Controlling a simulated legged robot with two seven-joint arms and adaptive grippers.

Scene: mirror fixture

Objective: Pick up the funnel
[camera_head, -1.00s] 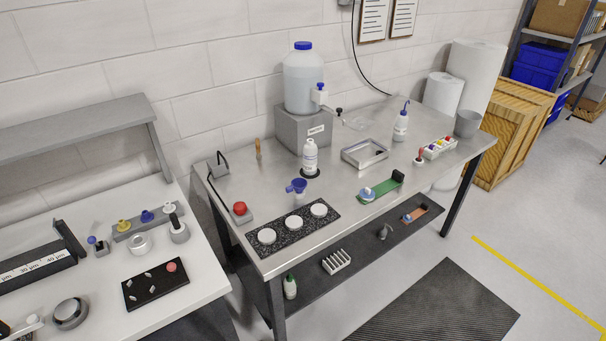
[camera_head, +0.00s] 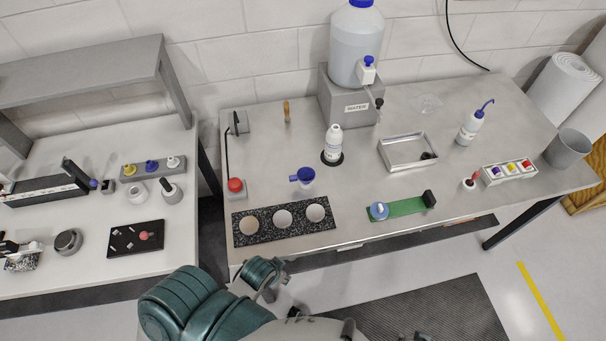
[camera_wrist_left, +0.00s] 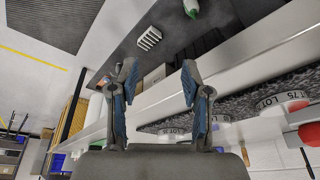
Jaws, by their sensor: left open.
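The funnel (camera_head: 303,175) is blue and sits over a small whitish piece on the steel bench, just behind the speckled black mat. A short blue tab sticks out on its left. In the left wrist view my left gripper (camera_wrist_left: 159,78) is open, with nothing between its fingers. It is near the bench's front edge. In the head view my teal left arm is at the bottom, in front of the bench, well short of the funnel; its fingers are hard to make out there. I cannot clearly pick out the funnel in the wrist view. My right gripper is not seen.
The speckled mat (camera_head: 239,228) with three white discs lies in front of the funnel. A red button box (camera_head: 236,187) is left, a white bottle (camera_head: 334,143) right behind, a green board (camera_head: 405,208) right. The water tank (camera_head: 356,48) stands at the back.

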